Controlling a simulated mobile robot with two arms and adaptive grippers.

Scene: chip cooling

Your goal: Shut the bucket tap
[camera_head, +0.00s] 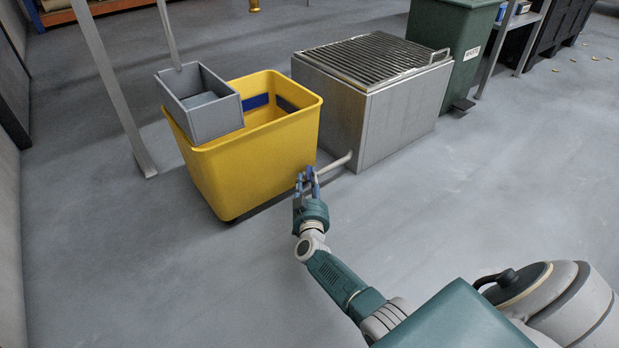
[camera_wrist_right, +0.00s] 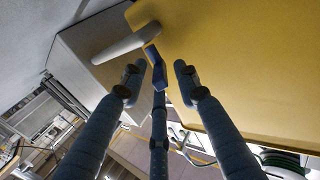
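The yellow bucket (camera_head: 262,160) stands on the floor left of a metal grill-topped box. A pale pipe (camera_head: 335,164) sticks out between the bucket's lower right side and the box; it also shows in the right wrist view (camera_wrist_right: 124,46). A blue tap handle (camera_wrist_right: 153,58) shows at the pipe's end by the bucket wall (camera_wrist_right: 225,50). My right gripper (camera_head: 307,177) is at the bucket's lower right corner. In the right wrist view its fingers (camera_wrist_right: 158,82) are apart, with the handle just beyond and between their tips. I cannot tell whether they touch. My left gripper is out of view.
The metal box (camera_head: 395,122) with a slatted top stands close to the bucket's right. A green waste bin (camera_head: 455,50) stands behind. The floor in front is clear.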

